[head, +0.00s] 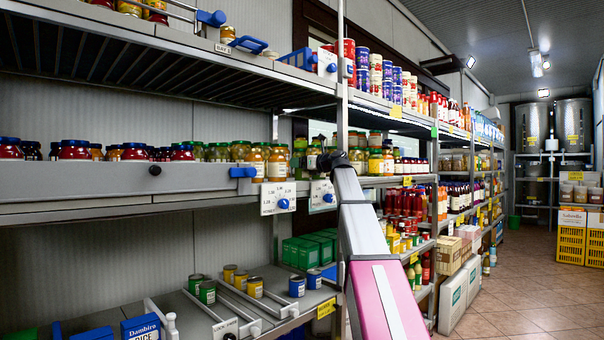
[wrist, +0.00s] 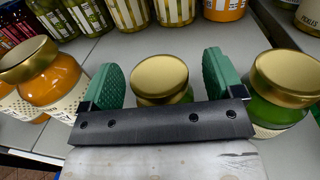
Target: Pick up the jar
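In the wrist view a jar with a gold lid (wrist: 160,78) and green contents stands between the two green finger pads of my gripper (wrist: 163,82). The gripper is open, with a gap showing between each pad and the lid. The jar's lower part is hidden behind the dark gripper bar. In the head view my pink and white arm reaches to the middle shelf, and the gripper end is small and dark there, so its fingers cannot be made out.
An orange jar (wrist: 48,78) stands close left of the gripper and a green jar (wrist: 280,90) close right. Several more jars stand behind. In the head view, an upper shelf (head: 190,40) lies above the middle shelf (head: 130,185), and a tiled aisle (head: 530,290) is free at right.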

